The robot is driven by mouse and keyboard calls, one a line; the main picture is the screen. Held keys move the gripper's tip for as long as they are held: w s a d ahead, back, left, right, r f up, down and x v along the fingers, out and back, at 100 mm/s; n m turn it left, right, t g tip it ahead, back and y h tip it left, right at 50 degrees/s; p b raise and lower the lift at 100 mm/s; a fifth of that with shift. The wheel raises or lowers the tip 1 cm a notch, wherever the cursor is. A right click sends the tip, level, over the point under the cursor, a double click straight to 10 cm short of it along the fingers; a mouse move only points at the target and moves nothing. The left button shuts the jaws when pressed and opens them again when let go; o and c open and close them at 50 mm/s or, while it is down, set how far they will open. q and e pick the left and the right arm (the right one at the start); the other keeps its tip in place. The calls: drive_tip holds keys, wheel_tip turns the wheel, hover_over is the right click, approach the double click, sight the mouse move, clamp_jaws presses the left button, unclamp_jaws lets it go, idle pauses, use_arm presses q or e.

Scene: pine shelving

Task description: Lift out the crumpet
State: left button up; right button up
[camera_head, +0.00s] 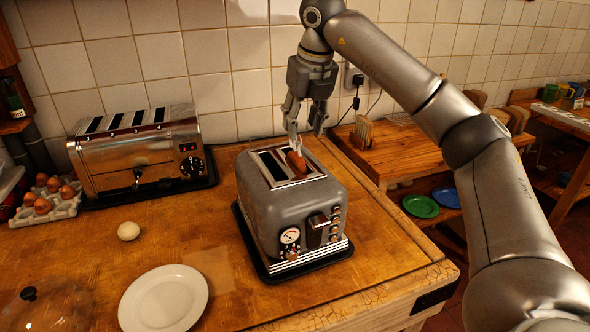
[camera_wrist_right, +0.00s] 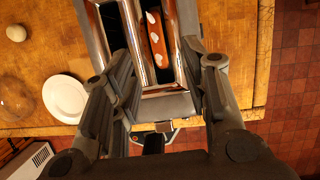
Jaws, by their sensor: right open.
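The crumpet (camera_head: 297,161) is a browned piece standing on edge in the right slot of the grey two-slot toaster (camera_head: 262,207), its top showing above the slot. In the right wrist view, the crumpet (camera_wrist_right: 157,42) shows as a brown strip with pale patches between metal slot walls. The other slot looks empty. My right gripper (camera_head: 306,136) is open, pointing down just above the crumpet. In the wrist view its fingers (camera_wrist_right: 158,52) lie to either side of the slot; I cannot tell whether they touch it. My left gripper is not in view.
A white plate (camera_head: 163,299) lies empty on the wooden counter, near a glass dome (camera_head: 45,305). A chrome four-slot toaster (camera_head: 138,158), an egg tray (camera_head: 62,212) and a pale round object (camera_head: 128,231) are left. The tiled wall is close behind; the counter's edge is right.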

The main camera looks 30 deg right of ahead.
sight(297, 153)
drive_tip(key=x, duration=0.3)
drive_tip(key=p+x, duration=0.1)
drive_tip(key=x, duration=0.3)
drive_tip(key=shift+w+a+f, duration=0.1)
drive_tip(key=shift+a, duration=0.05)
drive_tip(key=shift+w+f, duration=0.15)
drive_tip(key=shift+f, duration=0.25)
clamp_jaws()
